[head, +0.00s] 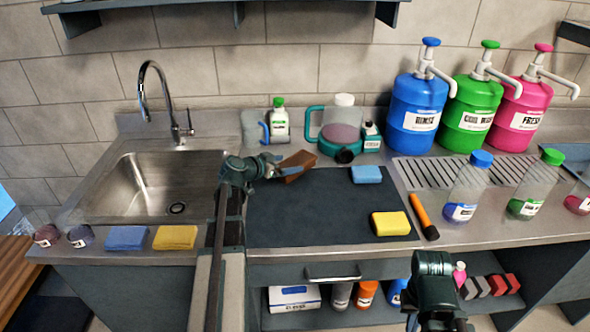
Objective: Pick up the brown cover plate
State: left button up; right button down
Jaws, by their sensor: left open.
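The brown cover plate (299,166) is at the back edge of the dark mat, left of centre, and looks tilted. My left gripper (275,168) is open at the plate's left side, with its fingers reaching right towards it. The fingers overlap the plate's left end in the picture; I cannot tell whether they touch it. My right gripper (438,322) is low at the bottom of the view, in front of the counter, and its fingertips are partly cut off.
The dark mat (310,210) bears a blue sponge (366,174) and a yellow sponge (391,224). An orange-handled tool (425,215) lies right of it. A teal-handled jug (341,130) and a green-capped bottle (279,122) stand behind the plate. A sink (125,185) is left.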

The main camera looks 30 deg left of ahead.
aim_at(294, 163)
pick_arm(q)
jog(key=b+x, duration=0.1)
jog(key=x, duration=0.2)
jog(key=shift+w+f, duration=0.15)
jog(key=c, duration=1.3)
jog(key=shift+c, duration=0.2)
jog(key=shift+r+p, duration=1.95)
jog(key=s+d, duration=0.1)
jog(key=s, duration=0.4)
jog(key=s+d+r+p, duration=0.1)
jog(key=s, duration=0.4)
jog(key=s+d, duration=0.1)
jog(key=s, duration=0.4)
jog(key=shift+s+r, duration=0.15)
jog(key=shift+s, duration=0.25)
